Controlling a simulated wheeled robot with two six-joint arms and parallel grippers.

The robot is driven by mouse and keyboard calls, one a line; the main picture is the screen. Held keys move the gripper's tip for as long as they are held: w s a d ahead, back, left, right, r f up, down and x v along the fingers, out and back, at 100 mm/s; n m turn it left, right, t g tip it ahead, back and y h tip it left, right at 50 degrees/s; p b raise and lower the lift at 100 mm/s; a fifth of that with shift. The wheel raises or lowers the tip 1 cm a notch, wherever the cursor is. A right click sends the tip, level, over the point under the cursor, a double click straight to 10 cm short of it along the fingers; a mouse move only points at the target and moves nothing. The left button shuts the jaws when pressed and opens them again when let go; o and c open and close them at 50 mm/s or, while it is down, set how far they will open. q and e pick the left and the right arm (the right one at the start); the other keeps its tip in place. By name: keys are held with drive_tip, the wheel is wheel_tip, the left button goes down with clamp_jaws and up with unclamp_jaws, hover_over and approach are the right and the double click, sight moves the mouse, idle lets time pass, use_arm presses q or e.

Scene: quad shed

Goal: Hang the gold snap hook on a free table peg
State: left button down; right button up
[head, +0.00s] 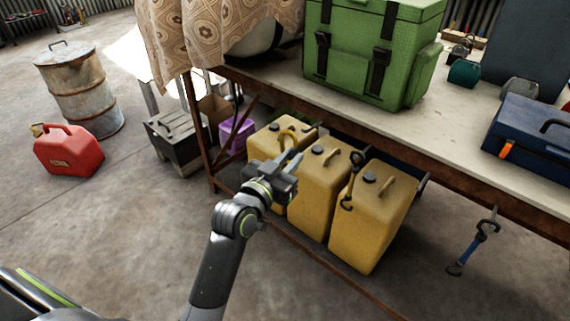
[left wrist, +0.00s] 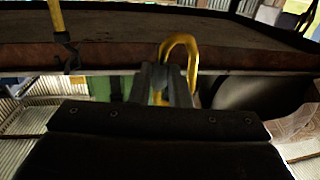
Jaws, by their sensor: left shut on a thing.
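The gold snap hook (head: 288,136) is held up in the fingers of my left gripper (head: 291,160), in front of the workbench's long edge. In the left wrist view the hook (left wrist: 183,46) stands as a yellow loop above the shut fingertips (left wrist: 163,84), close to the table edge (left wrist: 120,54). A yellow-and-black hook strap (head: 352,178) hangs from the table edge to the right. A blue strap (head: 470,248) hangs further right. My right gripper is not in view.
Several yellow jerry cans (head: 370,225) stand under the table, just below and right of my gripper. A green case (head: 370,50) and a blue toolbox (head: 530,140) sit on the tabletop. A patterned cloth (head: 205,35) drapes over its left end.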

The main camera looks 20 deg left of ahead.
use_arm(q)
drive_tip(key=shift+w+d+f+b, duration=0.1)
drive_tip(key=shift+w+d+b, duration=0.15)
drive_tip(key=shift+w, duration=0.35)
drive_tip(key=shift+w+d+f+b, duration=0.1)
drive_tip(key=shift+w+d+b, duration=0.1)
drive_tip(key=shift+w, duration=0.4)
drive_tip(key=shift+w+d+f+b, duration=0.2)
drive_tip(key=shift+w+f+b, duration=0.05)
drive_tip(key=shift+w, duration=0.35)
drive_tip(key=shift+w+d+f+b, duration=0.2)
drive_tip(key=shift+w+d+b, duration=0.05)
drive_tip(key=shift+w, duration=0.4)
drive_tip(key=shift+w+d+f+b, duration=0.2)
drive_tip(key=shift+w+f+b, duration=0.05)
drive_tip(key=shift+w, duration=0.35)
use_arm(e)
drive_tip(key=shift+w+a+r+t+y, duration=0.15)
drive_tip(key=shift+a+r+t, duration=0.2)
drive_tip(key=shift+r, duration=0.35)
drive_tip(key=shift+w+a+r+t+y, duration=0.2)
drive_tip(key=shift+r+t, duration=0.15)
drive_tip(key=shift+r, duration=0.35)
use_arm(q)
drive_tip(key=c, duration=1.3)
unclamp_jaws()
